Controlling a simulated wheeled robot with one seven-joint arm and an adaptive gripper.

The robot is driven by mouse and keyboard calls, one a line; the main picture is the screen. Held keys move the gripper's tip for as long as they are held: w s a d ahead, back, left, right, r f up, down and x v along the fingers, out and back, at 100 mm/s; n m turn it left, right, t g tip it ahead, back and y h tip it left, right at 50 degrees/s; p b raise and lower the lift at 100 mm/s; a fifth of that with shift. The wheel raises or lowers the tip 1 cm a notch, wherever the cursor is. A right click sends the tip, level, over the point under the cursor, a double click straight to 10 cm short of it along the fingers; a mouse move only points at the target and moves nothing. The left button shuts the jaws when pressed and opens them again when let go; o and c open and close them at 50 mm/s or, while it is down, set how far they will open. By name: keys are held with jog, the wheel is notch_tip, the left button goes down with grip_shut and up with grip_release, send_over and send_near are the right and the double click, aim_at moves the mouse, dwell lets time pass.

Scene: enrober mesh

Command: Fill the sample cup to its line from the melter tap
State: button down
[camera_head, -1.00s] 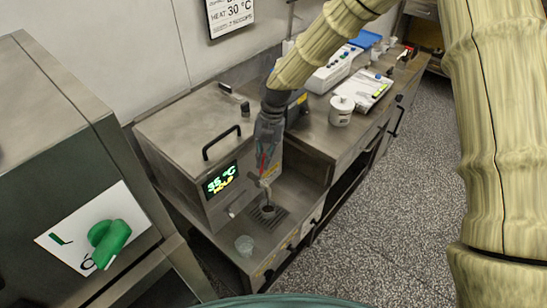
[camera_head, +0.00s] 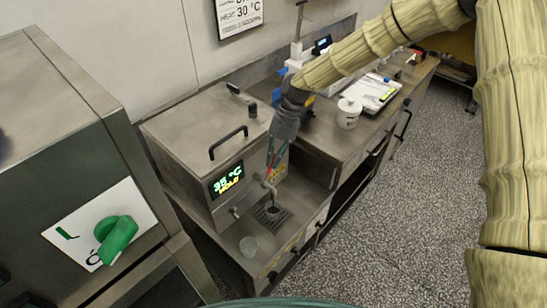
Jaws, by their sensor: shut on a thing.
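A steel cabinet with a green rotary knob (camera_head: 118,238) stands at the left. On the bench behind the melter are a white tub (camera_head: 348,113) and a clipboard (camera_head: 374,95). A sign (camera_head: 237,14) hangs on the wall. The speckled floor (camera_head: 400,215) at the right is clear.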

jog(key=c, duration=1.6)
grip_release()
jog(key=shift+w, duration=0.1)
jog(key=shift+c, duration=0.2)
jog(key=shift+o, duration=0.7)
jog(key=shift+w+d+r, duration=0.15)
jog(key=shift+w+r, duration=0.15)
jog(key=shift+r, duration=0.25)
jog(key=v, duration=1)
jog(key=shift+d+r, duration=0.2)
jog(key=shift+r, duration=0.15)
jog(key=shift+s, duration=0.1)
